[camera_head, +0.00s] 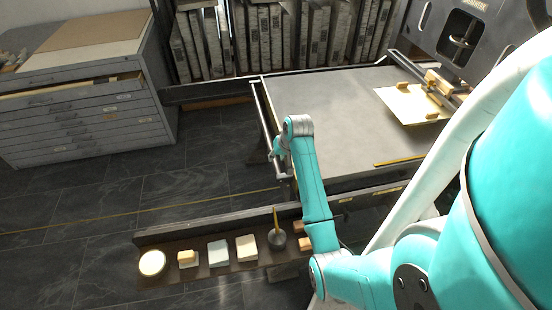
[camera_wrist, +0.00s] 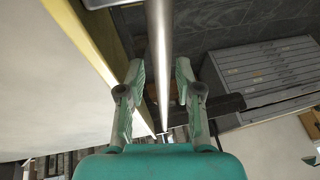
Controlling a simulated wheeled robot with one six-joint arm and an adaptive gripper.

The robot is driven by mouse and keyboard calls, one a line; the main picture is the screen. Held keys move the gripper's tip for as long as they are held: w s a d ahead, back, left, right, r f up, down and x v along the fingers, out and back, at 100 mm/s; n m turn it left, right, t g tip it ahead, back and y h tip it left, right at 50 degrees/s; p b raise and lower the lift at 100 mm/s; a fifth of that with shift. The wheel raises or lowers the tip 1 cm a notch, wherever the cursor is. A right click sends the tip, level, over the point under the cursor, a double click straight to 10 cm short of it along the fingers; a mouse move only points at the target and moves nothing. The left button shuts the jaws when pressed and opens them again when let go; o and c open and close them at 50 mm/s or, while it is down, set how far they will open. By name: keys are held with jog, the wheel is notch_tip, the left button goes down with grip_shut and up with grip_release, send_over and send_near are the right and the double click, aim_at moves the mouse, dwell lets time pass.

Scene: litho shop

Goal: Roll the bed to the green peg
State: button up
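The press bed (camera_head: 330,100) is a wide flat grey slab at the centre right of the head view. A metal bar handle (camera_head: 266,118) runs along its left end. My gripper (camera_head: 281,165) is at the near part of this bar. In the wrist view the bar (camera_wrist: 160,50) passes lengthwise between the two fingers of my gripper (camera_wrist: 159,75). The fingers are apart, with a visible gap on each side of the bar. I cannot make out a green peg in either view.
A tray (camera_head: 205,245) with several small items stands in front. A flat-file cabinet (camera_head: 80,115) with one drawer partly out is at left; stone slabs (camera_head: 270,40) line the back. The black press frame (camera_head: 455,35) stands right. Dark floor (camera_head: 190,170) lies open left of the bed.

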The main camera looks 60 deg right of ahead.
jog(key=v, duration=0.9)
jog(key=shift+r, duration=0.25)
jog(key=shift+a, duration=0.15)
jog(key=shift+s, duration=0.1)
